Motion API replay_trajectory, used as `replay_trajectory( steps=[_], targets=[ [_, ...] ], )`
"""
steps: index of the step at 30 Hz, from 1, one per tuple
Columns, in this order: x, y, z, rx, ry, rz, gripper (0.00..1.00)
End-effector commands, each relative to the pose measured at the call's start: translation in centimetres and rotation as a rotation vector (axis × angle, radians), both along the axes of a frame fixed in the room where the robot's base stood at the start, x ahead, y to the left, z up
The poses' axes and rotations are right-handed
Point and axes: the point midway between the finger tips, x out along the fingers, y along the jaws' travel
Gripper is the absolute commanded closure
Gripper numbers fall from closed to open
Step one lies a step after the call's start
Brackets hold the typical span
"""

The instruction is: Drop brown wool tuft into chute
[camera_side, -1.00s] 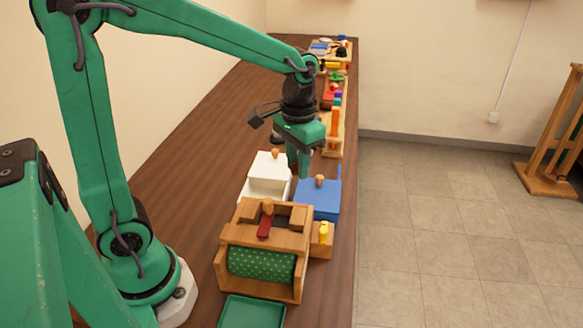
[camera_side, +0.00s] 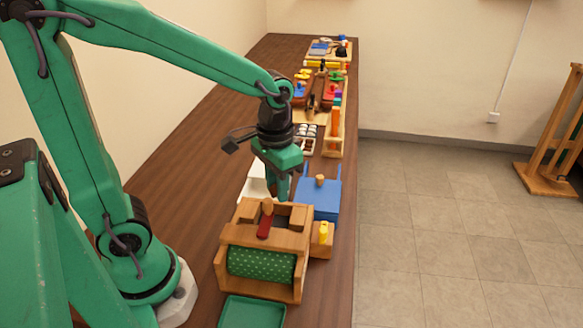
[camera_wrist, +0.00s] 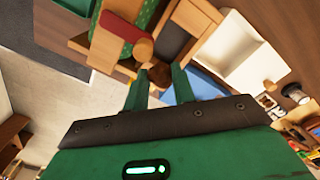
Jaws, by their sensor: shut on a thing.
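My gripper (camera_side: 281,196) is shut on a brown wool tuft (camera_wrist: 160,74), which shows between the fingertips in the wrist view. In the side view the tuft cannot be made out. The wooden machine (camera_side: 232,236) has a green dotted roller (camera_side: 262,265) in front and dark recessed areas on top, one of them (camera_wrist: 177,40) showing in the wrist view. Which opening is the chute, I cannot tell. My fingertips are just behind and above the machine's rear top edge.
A red lever (camera_side: 265,226) with a wooden knob stands up on the machine. A white box (camera_wrist: 238,60) and a blue box (camera_side: 318,199) stand behind it. A yellow piece (camera_side: 323,233) sits at its right side. A green tray (camera_side: 252,313) lies in front.

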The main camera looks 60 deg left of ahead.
Motion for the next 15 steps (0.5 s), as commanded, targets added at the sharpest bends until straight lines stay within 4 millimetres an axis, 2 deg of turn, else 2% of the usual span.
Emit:
replay_trajectory(
  steps=[9,15],
  targets=[
    [-0.1,0.0,-2.9,0.000,0.004,0.000,0.96],
    [0.0,0.0,-4.1,0.000,0.003,0.000,0.96]
  ],
)
